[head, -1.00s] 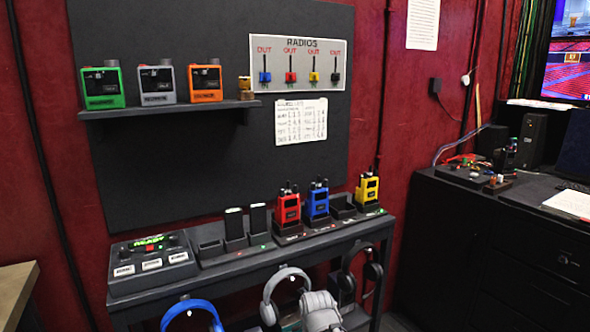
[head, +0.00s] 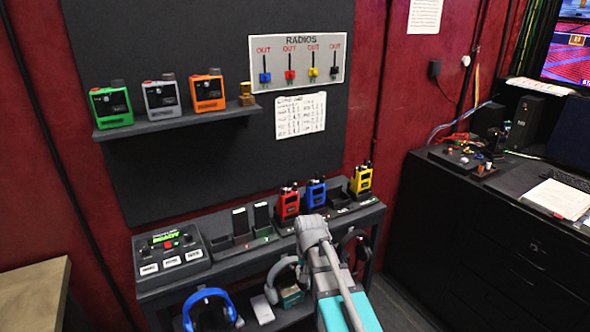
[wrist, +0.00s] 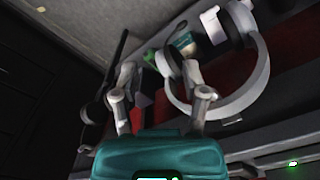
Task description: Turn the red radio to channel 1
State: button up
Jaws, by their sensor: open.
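The red radio (head: 287,204) stands upright in its charger on the dark shelf (head: 245,251), just left of the blue radio (head: 315,194). Its channel setting is too small to read. My arm reaches up from the bottom of the head view, and its end is in front of the shelf, below the red and blue radios. The fingers are not clear there. In the wrist view my gripper (wrist: 165,97) is open and empty, with its two fingers apart. White headphones (wrist: 258,75) hang beyond its fingers. The red radio cannot be made out in the wrist view.
A yellow radio (head: 361,180) stands right of an empty charger slot. Green, grey and orange radios sit on the wall shelf (head: 170,125). A control box (head: 170,252) is at the left end. Blue headphones (head: 209,310) hang below. A black cabinet (head: 470,240) stands at right.

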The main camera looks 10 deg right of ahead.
aim_at(295, 184)
jog(key=w+r+m+p, duration=0.2)
jog(key=w+r+p, duration=0.4)
jog(key=r+p, duration=0.4)
jog(key=w+r+m+p, duration=0.3)
jog(key=w+r+p, duration=0.4)
jog(key=r+p, duration=0.4)
jog(key=w+r+m+p, duration=0.3)
jog(key=w+r+p, duration=0.4)
jog(key=r+p, duration=0.4)
notch_tip(295, 184, up, 2)
jog(key=shift+f, duration=0.25)
notch_tip(295, 184, down, 13)
jog(key=b, duration=1.3)
jog(key=shift+f, duration=0.2)
jog(key=shift+c, duration=0.3)
grip_shut()
